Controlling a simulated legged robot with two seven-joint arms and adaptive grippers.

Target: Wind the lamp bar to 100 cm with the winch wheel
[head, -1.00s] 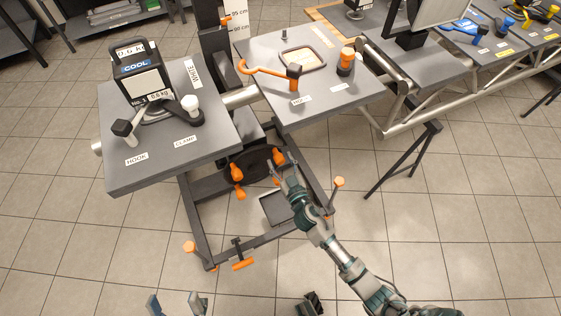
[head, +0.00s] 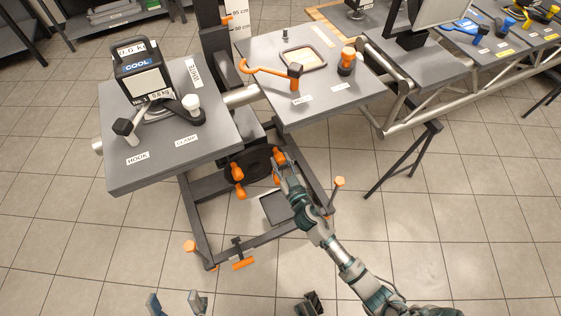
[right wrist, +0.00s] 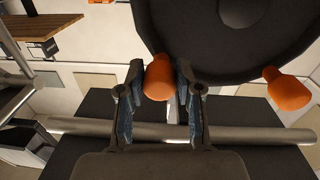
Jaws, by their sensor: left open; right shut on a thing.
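The winch wheel (head: 254,166) is a dark disc with orange knobs, low on the stand between the two grey table tops. In the right wrist view the wheel (right wrist: 225,35) fills the upper right. My right gripper (head: 279,169) is at the wheel's right side, shut on one orange knob (right wrist: 158,78). Another orange knob (right wrist: 287,90) is free on the right. My left gripper (head: 177,303) is open and empty at the bottom edge of the head view.
Orange-knobbed legs (head: 338,183) spread below the wheel. The tiled floor is clear in front.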

